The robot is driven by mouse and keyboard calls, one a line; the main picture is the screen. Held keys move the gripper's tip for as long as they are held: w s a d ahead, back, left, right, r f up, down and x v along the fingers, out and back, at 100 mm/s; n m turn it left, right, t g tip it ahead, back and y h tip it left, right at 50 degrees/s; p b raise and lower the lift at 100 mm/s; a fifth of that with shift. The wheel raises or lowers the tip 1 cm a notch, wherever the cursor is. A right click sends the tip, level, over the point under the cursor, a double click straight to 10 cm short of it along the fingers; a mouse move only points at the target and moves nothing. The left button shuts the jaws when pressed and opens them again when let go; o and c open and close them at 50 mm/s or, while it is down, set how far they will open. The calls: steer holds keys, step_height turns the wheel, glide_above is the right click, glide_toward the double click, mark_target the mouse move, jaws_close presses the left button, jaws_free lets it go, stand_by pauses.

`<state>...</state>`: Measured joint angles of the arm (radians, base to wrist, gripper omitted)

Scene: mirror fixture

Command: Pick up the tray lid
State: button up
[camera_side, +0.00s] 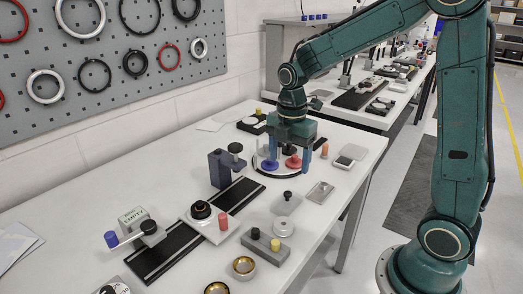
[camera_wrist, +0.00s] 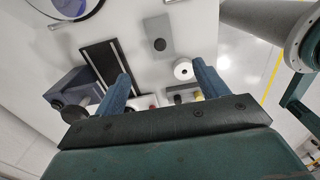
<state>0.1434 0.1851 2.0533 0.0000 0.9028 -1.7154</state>
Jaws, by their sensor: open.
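A light grey square plate with a black knob (camera_side: 286,204), which looks like the tray lid, lies on the white table. In the wrist view it is a grey plate (camera_wrist: 152,29) with a dark round knob, beyond my fingertips. A small metallic rectangular piece (camera_side: 320,193), perhaps the tray, lies to its right in the side view. My gripper (camera_side: 290,156) is open and points down over the round stand, behind the lid in the side view. In the wrist view the two blue-grey fingers of my gripper (camera_wrist: 160,72) are spread with nothing held between them.
A white ring (camera_side: 284,227) and a grey block with knobs (camera_side: 265,247) lie in front of the lid.

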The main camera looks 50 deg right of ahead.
mark_target(288, 193)
step_height(288, 193, down, 8)
steer(key=shift+r, duration=0.25)
steer(key=shift+d+f, duration=0.2)
steer(key=shift+f, duration=2.4)
steer(key=c, duration=1)
